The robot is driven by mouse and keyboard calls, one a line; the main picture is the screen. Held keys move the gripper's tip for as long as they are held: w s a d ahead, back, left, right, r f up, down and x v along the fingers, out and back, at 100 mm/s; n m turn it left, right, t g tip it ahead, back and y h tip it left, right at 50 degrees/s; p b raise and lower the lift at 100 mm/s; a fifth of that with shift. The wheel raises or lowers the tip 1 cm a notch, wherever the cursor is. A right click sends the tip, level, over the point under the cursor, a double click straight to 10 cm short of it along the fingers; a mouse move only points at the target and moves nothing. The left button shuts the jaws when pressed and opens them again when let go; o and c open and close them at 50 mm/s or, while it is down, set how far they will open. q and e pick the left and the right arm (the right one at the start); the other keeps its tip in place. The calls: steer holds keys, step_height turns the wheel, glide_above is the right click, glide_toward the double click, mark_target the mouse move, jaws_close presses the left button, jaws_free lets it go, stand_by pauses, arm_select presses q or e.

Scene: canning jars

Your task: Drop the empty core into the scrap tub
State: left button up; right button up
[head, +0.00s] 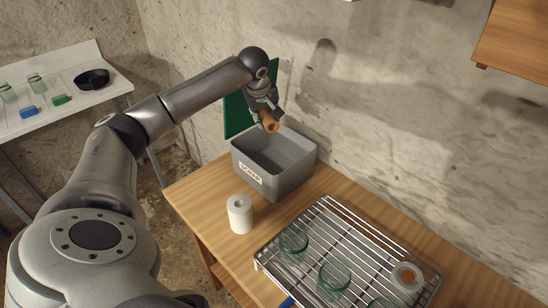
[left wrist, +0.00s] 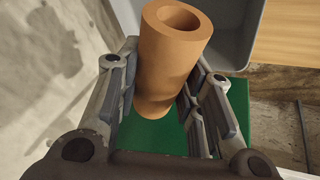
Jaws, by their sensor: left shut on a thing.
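My left gripper (head: 262,108) is shut on the empty core (head: 270,123), a brown hollow tube, and holds it above the back part of the scrap tub. In the left wrist view, the core (left wrist: 172,60) stands between the two fingers of the gripper (left wrist: 160,95), its open end showing. The scrap tub (head: 288,183) is a grey open box with a SCRAP label, on the wooden table near its back left end. Its visible inside looks empty. Part of the tub wall (left wrist: 248,40) shows beyond the core in the left wrist view. My right gripper is not in view.
A white roll (head: 240,216) stands on the table (head: 200,190) in front of the tub. A wire rack (head: 345,236) with several glass jars is to the right. A green panel (head: 236,114) stands behind the tub. A white shelf (head: 60,112) with small items is at far left.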

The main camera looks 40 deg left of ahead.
arm_select(q)
step_height(320, 180, down, 5)
steer(key=b, duration=0.3)
steer(key=shift+r, duration=0.1)
steer(key=o, duration=1.1)
steer(key=shift+o, duration=0.2)
steer(key=v, duration=1.2)
